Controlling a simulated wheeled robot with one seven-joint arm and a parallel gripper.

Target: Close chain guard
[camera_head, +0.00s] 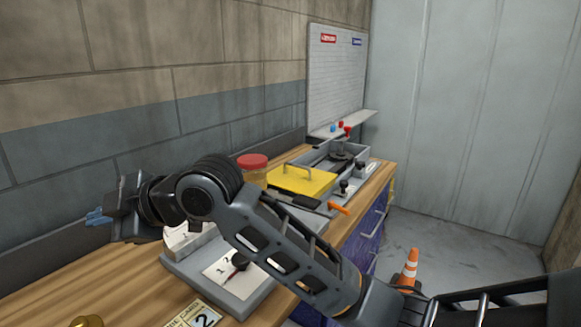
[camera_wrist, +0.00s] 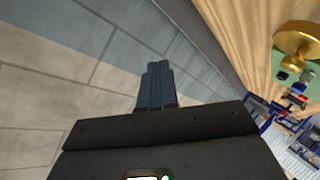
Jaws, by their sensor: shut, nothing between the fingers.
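A yellow plate with a raised handle (camera_head: 302,180), apparently the chain guard, lies over the near part of a grey housing (camera_head: 365,172). The far part of the housing is uncovered and shows dark round parts. My gripper (camera_head: 97,216) is at the far left of the head view, in front of the wall and well apart from the yellow plate. Its blue fingers are together and empty in the wrist view (camera_wrist: 158,82). The yellow plate is not seen in the wrist view. My arm crosses the head view in front of the table and hides some of it.
A jar with a red lid (camera_head: 252,162) stands beside the yellow plate. An orange-handled tool (camera_head: 338,208) is near it. A grey tray with a white card (camera_head: 234,274) lies nearer. A brass piece (camera_wrist: 304,45) is on the wooden table. An orange cone (camera_head: 408,268) stands on the floor.

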